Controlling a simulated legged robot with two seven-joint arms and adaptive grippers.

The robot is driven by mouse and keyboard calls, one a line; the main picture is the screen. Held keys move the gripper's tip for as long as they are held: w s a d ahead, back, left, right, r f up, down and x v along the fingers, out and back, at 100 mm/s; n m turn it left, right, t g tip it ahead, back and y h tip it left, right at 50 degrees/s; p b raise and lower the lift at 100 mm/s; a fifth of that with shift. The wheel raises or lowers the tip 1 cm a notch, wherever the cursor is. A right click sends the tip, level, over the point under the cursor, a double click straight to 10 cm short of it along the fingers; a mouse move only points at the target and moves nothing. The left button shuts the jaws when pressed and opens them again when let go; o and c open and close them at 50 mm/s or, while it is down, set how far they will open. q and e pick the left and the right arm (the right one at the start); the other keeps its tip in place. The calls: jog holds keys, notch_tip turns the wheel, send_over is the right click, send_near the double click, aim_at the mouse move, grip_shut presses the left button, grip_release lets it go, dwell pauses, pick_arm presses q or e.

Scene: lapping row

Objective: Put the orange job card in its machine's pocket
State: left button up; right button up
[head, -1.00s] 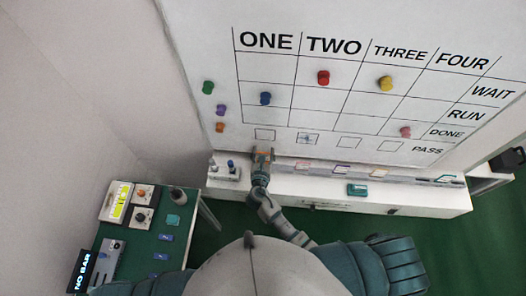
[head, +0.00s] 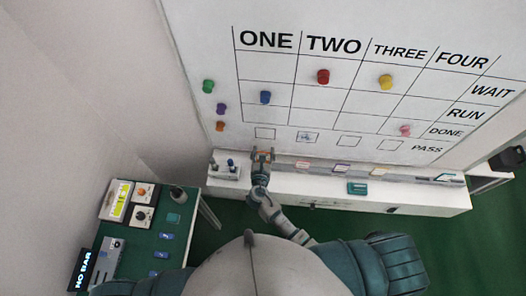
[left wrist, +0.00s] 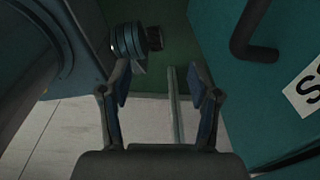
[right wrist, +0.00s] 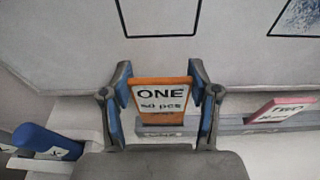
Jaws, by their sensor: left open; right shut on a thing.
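The orange job card (right wrist: 161,97), marked ONE with a piece count, is between the fingers of my right gripper (right wrist: 162,92). The gripper is shut on it, and the card stands nearly upright. Below and behind it is a grey rail (right wrist: 238,129) with a label ONE, partly hidden by the card. I cannot tell whether the card's lower edge is inside a pocket. In the head view my right gripper (head: 262,156) is at the ledge under column ONE of the board. My left gripper (left wrist: 160,90) is open and empty, seen only in its wrist view.
A pink card marked TWO (right wrist: 278,111) stands to the right on the rail. A blue-ended object (right wrist: 48,142) lies to the left. The whiteboard (head: 350,120) with coloured magnets rises behind the ledge. A green-topped table (head: 140,238) with devices stands at lower left.

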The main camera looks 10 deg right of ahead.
jog(key=shift+p, duration=0.5)
dwell(1.0)
jog(key=shift+f+b, duration=1.6)
jog(key=shift+f, duration=0.65)
jog(key=o, duration=1.2)
jog(key=shift+s+r, duration=0.1)
jog(key=shift+s, duration=0.05)
jog(key=v, duration=1.1)
jog(key=shift+s, duration=0.3)
